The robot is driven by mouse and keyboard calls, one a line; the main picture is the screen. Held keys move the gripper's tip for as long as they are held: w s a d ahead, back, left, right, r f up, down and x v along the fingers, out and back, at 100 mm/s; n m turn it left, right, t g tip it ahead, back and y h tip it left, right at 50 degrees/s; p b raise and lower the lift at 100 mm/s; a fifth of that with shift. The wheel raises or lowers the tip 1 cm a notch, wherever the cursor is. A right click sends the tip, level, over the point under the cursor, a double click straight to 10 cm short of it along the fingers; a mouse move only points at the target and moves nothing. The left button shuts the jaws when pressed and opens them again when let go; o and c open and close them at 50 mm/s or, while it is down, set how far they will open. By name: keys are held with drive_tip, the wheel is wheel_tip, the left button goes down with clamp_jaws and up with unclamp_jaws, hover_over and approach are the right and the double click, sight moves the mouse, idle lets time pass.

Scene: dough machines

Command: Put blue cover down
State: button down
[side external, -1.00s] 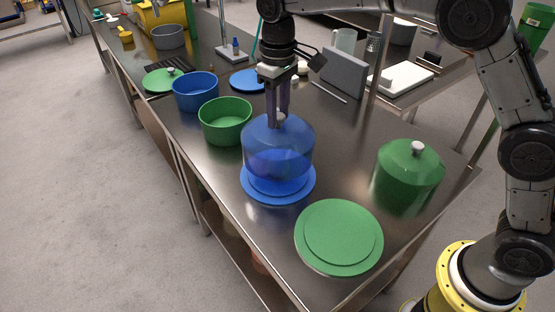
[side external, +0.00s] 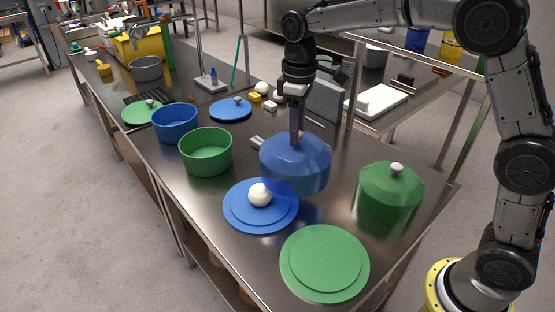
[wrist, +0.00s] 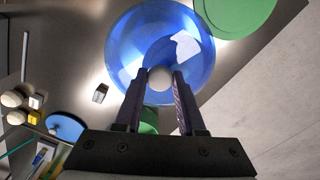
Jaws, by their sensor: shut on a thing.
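The translucent blue cover (side external: 310,158) hangs from my gripper (side external: 297,138) in the side view, to the right of and behind the round blue board (side external: 240,220). The cover is upright; I cannot tell for sure how far its rim is from the table. In the wrist view the cover (wrist: 125,50) lies beyond the fingertips, and my gripper (wrist: 159,80) is shut on its pale knob (wrist: 159,90). A white dough ball (side external: 260,195) sits uncovered on the blue board.
A green cover (side external: 390,195) stands right of the blue one, and a round green board (side external: 325,262) lies in front. A green bowl (side external: 206,155) and a blue bowl (side external: 175,122) stand to the left. Bare steel table (side external: 333,205) shows between the boards and the green cover.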

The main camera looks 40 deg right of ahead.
drive_tip(key=s+d+r+m, duration=0.1)
drive_tip(key=s+d+r, duration=0.15)
drive_tip(key=d, duration=0.45)
drive_tip(key=s+d+r+m, duration=0.1)
drive_tip(key=s+d+r, duration=0.1)
drive_tip(key=s+d, duration=0.35)
drive_tip(key=w+d+f, duration=0.2)
drive_tip(key=w+f, duration=0.4)
drive_tip(key=w, duration=0.1)
drive_tip(key=w+d+f, duration=0.3)
drive_tip(key=w+f, duration=0.4)
drive_tip(key=w, duration=0.1)
drive_tip(key=shift+d+m, duration=0.2)
drive_tip(key=shift+m, duration=0.1)
drive_tip(key=shift+f, duration=0.1)
drive_tip(key=c, duration=0.5)
unclamp_jaws()
wheel_tip(320, 180, up, 12)
drive_tip(key=shift+r, duration=0.15)
